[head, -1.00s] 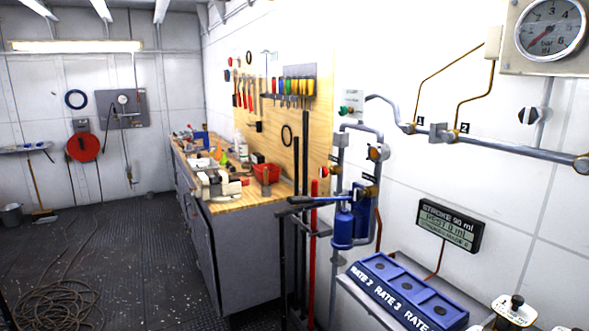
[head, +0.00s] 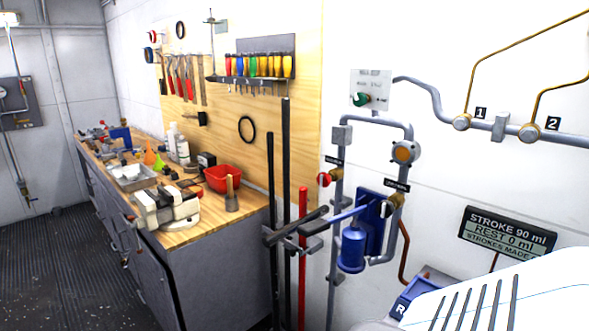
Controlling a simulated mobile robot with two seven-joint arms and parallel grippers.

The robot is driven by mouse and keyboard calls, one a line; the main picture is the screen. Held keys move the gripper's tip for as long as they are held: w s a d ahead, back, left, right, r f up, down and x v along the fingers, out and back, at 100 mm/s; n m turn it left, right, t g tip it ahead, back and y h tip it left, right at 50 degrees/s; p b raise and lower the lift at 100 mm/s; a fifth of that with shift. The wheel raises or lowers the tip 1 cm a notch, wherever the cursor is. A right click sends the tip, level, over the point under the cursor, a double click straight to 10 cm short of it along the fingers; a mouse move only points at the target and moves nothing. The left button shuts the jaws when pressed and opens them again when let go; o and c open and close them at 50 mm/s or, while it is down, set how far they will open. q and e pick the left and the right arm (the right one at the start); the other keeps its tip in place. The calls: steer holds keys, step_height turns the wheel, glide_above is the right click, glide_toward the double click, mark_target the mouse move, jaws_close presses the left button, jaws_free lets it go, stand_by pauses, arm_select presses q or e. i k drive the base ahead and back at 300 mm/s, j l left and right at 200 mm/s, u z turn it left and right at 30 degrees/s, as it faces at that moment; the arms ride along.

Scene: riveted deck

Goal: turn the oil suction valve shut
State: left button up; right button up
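Two small brass valves sit on the grey pipework around a blue hand pump (head: 352,249) on the right-hand wall. The left valve (head: 325,179) has a red and white handle on the left pipe. The right valve (head: 396,200) sits beside the pump's blue back plate, and its handle is hard to make out. Each has a small dark label above it, too small to read, so I cannot tell which is the oil suction valve. Neither of my grippers is in view.
A workbench (head: 220,230) with a vise (head: 165,207) and a red bin (head: 222,178) stands left of the pump. The pump lever (head: 335,219) and upright bars (head: 302,255) stand in front of the pipes. A pale slotted shape covers the lower right. Floor is clear at left.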

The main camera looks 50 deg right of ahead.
mark_target(324, 179)
steer(key=i, duration=1)
steer(key=i+j+z, duration=0.15)
steer(key=i, duration=0.85)
steer(key=z, duration=3)
